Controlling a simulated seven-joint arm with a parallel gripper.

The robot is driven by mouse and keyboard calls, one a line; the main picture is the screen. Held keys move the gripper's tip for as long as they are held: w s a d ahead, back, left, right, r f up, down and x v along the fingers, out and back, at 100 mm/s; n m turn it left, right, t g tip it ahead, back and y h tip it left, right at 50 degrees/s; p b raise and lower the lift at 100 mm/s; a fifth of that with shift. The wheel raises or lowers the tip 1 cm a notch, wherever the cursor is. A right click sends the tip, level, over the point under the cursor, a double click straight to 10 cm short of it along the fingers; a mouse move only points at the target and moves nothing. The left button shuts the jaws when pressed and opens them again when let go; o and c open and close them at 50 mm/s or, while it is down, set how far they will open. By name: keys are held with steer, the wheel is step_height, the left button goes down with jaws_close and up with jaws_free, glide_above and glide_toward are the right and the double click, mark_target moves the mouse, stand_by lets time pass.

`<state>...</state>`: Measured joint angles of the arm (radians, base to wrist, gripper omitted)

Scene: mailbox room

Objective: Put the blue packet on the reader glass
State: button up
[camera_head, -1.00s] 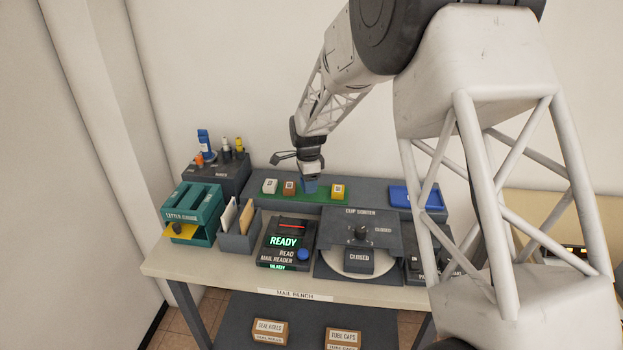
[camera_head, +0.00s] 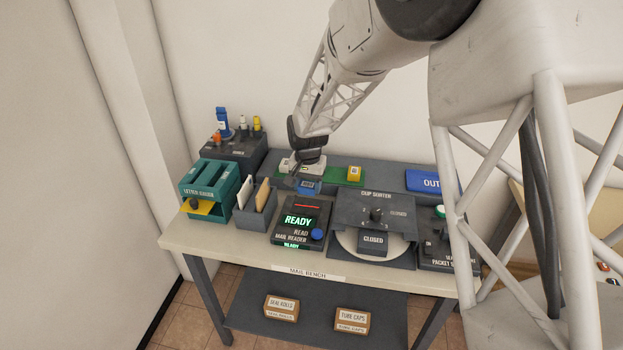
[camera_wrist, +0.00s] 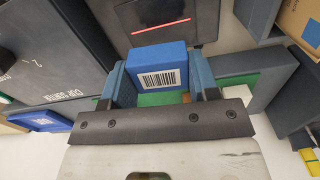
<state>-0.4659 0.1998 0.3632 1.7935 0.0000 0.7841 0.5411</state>
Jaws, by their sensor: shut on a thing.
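The blue packet (camera_wrist: 158,65) with a white barcode label is held between the two fingers of my gripper (camera_wrist: 163,85) in the wrist view. In the head view the packet (camera_head: 308,187) hangs below my gripper (camera_head: 308,183), just behind the mail reader (camera_head: 298,225). The reader's dark glass (camera_wrist: 158,22) with a red line shows just beyond the packet in the wrist view. In the head view the glass (camera_head: 307,206) is in front of the packet, above a green READY display. I cannot tell the packet's exact height above the bench.
The cup sorter (camera_head: 376,215) stands right of the reader, the envelope holder (camera_head: 257,207) and teal letter sorter (camera_head: 210,188) left. A blue OUT tray (camera_head: 425,181) is at the back right.

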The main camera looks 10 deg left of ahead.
mark_target(307, 206)
steer(key=shift+s+f+n, duration=0.1)
steer(key=shift+s+n, duration=0.25)
steer(key=shift+n, duration=0.05)
steer(key=shift+f, duration=0.1)
steer(key=shift+f, duration=1.95)
steer(key=shift+f, duration=0.65)
stand_by(0.7)
steer(key=o, duration=1.2)
steer(key=shift+o, duration=0.2)
steer(key=shift+r, duration=0.15)
steer(key=shift+r, duration=2.9)
